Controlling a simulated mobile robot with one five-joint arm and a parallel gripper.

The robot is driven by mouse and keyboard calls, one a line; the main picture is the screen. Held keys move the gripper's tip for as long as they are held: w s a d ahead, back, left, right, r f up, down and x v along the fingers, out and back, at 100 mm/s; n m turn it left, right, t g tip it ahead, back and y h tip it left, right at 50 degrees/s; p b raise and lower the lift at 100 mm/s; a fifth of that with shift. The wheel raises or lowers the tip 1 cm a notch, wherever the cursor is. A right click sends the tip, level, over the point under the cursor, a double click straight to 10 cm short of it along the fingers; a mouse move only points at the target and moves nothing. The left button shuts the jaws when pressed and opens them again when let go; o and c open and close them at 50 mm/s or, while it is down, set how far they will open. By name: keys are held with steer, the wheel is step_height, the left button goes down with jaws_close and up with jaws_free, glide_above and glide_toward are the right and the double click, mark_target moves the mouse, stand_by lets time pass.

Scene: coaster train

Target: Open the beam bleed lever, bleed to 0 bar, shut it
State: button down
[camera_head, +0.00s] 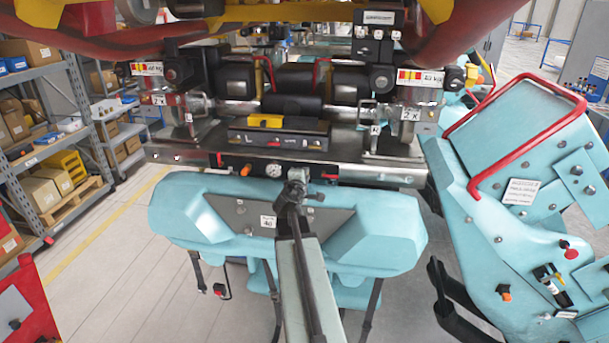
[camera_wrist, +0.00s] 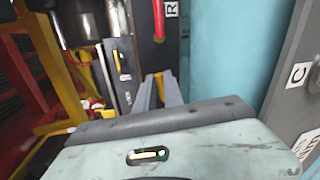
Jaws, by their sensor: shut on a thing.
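My gripper (camera_head: 297,178) is at the front face of the beam (camera_head: 360,171), just right of the round pressure gauge (camera_head: 274,170). The gauge is too small to read. In the wrist view my gripper (camera_wrist: 162,90) has its two grey fingers close together, with a narrow yellow strip (camera_wrist: 158,79) between them. They are shut on the beam bleed lever, which the fingers mostly hide; its angle cannot be told. A red handle (camera_head: 329,177) is on the beam to the right of my gripper and also shows in the wrist view (camera_wrist: 158,18), beyond the fingertips.
A light blue seat shell (camera_head: 180,215) with a grey plate hangs below the beam. A second blue seat unit with a red bar (camera_head: 520,130) stands close on the right. Shelves (camera_head: 45,130) stand at the left. A yellow block (camera_head: 265,121) sits above the gauge.

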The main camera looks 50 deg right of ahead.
steer(key=shift+f+m, duration=0.3)
steer(key=shift+m, duration=0.4)
steer(key=c, duration=1.5)
jaws_free()
steer(key=shift+o, duration=0.2)
